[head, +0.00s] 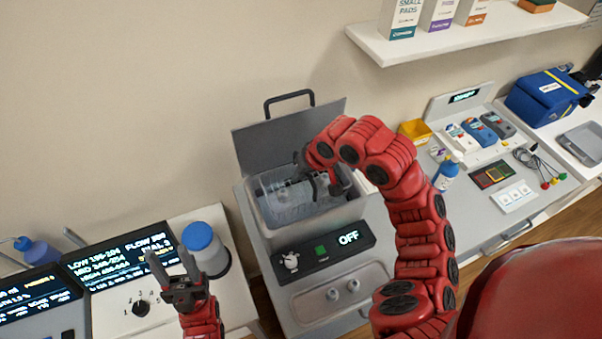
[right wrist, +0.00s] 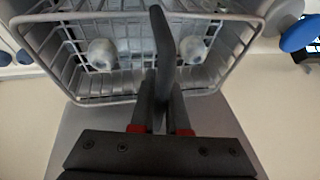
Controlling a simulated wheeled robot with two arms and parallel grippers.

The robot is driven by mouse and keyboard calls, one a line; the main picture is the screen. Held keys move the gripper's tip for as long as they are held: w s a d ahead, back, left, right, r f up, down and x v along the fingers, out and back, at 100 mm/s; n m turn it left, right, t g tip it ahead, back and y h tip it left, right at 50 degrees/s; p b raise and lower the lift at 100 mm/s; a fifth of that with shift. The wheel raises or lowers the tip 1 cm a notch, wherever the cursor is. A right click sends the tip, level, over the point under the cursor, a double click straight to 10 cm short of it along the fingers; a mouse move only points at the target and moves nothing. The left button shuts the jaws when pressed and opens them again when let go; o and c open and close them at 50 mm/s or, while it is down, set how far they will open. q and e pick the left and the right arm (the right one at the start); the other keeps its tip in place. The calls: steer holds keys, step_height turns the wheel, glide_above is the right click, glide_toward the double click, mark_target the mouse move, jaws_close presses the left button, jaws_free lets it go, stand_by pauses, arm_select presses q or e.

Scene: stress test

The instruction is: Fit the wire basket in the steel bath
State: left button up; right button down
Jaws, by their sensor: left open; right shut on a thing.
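The steel bath (head: 345,214) is an open grey tank with its lid (head: 262,152) raised behind it. The wire basket (head: 298,193) shows within the bath's opening in the head view; how deep it sits, I cannot tell. In the right wrist view the wire basket (right wrist: 60,98) fills the top, with two pale rounded pieces (right wrist: 102,54) in it. My right gripper (head: 318,182) is over the bath, shut on the basket's dark upright handle (right wrist: 161,45). My arm hides part of the bath's right side. My left gripper (head: 170,262) is open and empty, left of the bath.
A blue-capped container (head: 205,250) stands beside my left gripper. Display panels (head: 125,255) are at the left. A blue bottle (head: 446,176) and yellow bin (head: 414,131) stand to the right. A shelf (head: 455,38) overhangs the back right.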

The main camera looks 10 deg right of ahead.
mark_target(301, 189)
steer(key=shift+f+b, duration=1.35)
steer(key=shift+f, duration=1.7)
stand_by(4.0)
stand_by(0.4)
steer(key=c, duration=1.2)
jaws_free()
